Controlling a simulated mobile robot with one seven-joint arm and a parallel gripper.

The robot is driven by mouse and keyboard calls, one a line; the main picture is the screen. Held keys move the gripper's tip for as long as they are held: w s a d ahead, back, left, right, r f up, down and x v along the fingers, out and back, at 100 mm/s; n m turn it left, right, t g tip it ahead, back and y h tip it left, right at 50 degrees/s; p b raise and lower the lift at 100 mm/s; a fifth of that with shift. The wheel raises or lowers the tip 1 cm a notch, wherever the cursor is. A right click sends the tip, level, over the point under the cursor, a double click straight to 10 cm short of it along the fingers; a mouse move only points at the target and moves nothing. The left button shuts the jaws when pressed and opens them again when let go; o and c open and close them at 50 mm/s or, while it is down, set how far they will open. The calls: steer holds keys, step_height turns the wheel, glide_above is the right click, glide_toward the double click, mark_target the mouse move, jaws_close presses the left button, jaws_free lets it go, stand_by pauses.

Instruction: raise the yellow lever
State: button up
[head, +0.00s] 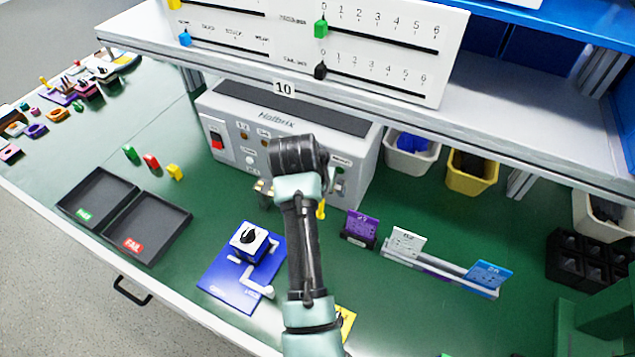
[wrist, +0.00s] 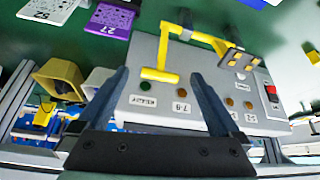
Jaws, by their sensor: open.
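The yellow lever (wrist: 163,55) is on the front of the grey box (wrist: 150,100), in the upside-down wrist view. Its arm ends in a short crossbar facing me, and a yellow bar runs right from its base. In the head view only a small yellow piece (head: 321,210) shows beside my arm. My gripper (wrist: 158,72) is open, its dark fingers either side of the crossbar in the picture. I see no contact, and the depth gap is unclear. In the head view my arm hides the fingers and most of the lever.
A blue fixture (head: 225,280), card holders (head: 440,270) and black trays (head: 150,230) stand on the green bench.

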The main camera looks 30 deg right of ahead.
steer(key=shift+v, duration=1.05)
